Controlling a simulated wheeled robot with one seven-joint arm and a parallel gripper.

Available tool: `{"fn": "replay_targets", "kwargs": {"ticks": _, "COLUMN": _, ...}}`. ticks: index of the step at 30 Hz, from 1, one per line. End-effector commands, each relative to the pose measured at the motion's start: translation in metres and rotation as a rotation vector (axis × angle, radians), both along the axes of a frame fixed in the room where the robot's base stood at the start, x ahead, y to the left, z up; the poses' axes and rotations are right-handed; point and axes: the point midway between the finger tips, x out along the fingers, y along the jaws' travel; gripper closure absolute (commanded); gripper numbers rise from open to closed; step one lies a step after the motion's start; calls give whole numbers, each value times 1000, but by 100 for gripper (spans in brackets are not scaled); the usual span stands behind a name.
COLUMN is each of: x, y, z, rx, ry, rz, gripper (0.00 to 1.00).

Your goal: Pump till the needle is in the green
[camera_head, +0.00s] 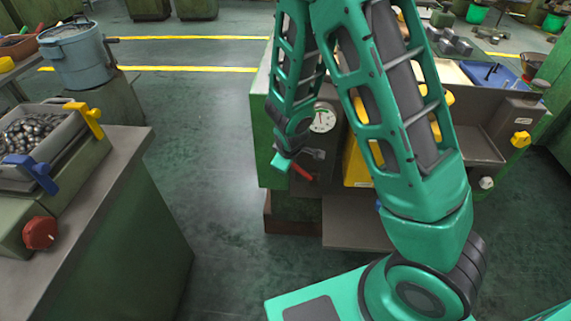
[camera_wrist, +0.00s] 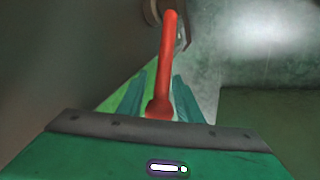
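A round gauge (camera_head: 322,120) with a white face is on the front of the green machine in the head view. Its needle and green zone are too small to read. A red pump lever (camera_head: 302,173) sticks out below it. In the wrist view the red lever (camera_wrist: 168,60) runs down to a rounded end between my fingers. My gripper (camera_head: 282,161) is at the lever. In the wrist view my gripper (camera_wrist: 158,88) is open, one finger on each side of the lever, with a gap at least on the left. I cannot tell whether the right finger touches it.
A bench with a tray of metal parts (camera_head: 28,131) and a red knob (camera_head: 40,232) stands at left. A blue bucket (camera_head: 75,55) is behind it. A yellow knob (camera_head: 521,139) is on the machine's right. Open floor (camera_head: 205,130) lies between.

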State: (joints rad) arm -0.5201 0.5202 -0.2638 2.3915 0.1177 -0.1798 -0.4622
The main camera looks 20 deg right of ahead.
Motion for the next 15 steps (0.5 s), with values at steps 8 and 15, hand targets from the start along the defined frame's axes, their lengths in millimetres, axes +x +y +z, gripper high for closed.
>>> {"fn": "replay_targets", "kwargs": {"ticks": 8, "x": -10, "y": 3, "z": 21, "rx": 2, "ry": -2, "rz": 1, "gripper": 68}}
{"fn": "replay_targets", "kwargs": {"ticks": 15, "x": -26, "y": 7, "z": 54, "rx": 2, "ry": -3, "rz": 2, "gripper": 68}}
